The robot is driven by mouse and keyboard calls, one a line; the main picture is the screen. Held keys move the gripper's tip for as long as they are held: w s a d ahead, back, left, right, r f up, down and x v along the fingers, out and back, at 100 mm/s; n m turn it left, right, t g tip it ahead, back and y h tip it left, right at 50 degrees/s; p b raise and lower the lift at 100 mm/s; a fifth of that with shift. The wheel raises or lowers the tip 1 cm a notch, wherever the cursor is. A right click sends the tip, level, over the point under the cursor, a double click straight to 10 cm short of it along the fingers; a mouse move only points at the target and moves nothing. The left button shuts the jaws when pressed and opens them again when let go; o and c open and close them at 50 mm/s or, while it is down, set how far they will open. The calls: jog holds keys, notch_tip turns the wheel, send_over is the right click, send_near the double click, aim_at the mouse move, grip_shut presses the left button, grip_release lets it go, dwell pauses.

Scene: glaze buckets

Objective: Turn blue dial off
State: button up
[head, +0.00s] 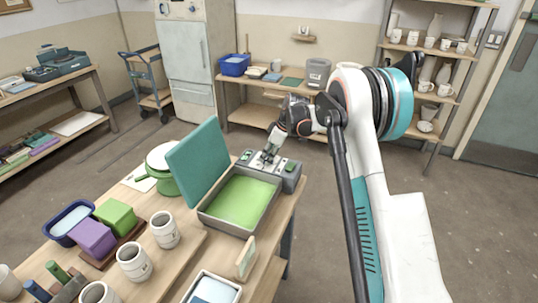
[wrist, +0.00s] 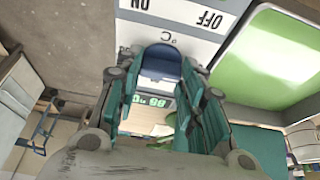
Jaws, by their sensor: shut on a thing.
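The blue dial (wrist: 162,60) shows in the wrist view on a light panel (wrist: 150,33) marked OFF, ON and °C. My gripper (wrist: 162,82) is shut on the dial, with its teal fingers on either side of it. I cannot tell which mark the dial points to. A green display (wrist: 150,101) shows just below the dial, partly between the fingers. In the head view, my gripper (head: 267,157) is down on the grey control box (head: 289,181) at the table's far edge, and it hides the dial there.
A grey tray (head: 207,218) with a green filling and a raised teal lid (head: 197,158) sits close beside the control box. A green pot (head: 166,185), several mugs, and purple and green blocks crowd the left of the table. Shelves stand behind.

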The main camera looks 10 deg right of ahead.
jog(key=shift+c, duration=0.2)
jog(key=o, duration=1.1)
jog(key=shift+r, duration=0.1)
jog(key=v, duration=1.1)
jog(key=shift+d+r, duration=0.15)
jog(key=shift+r, duration=0.25)
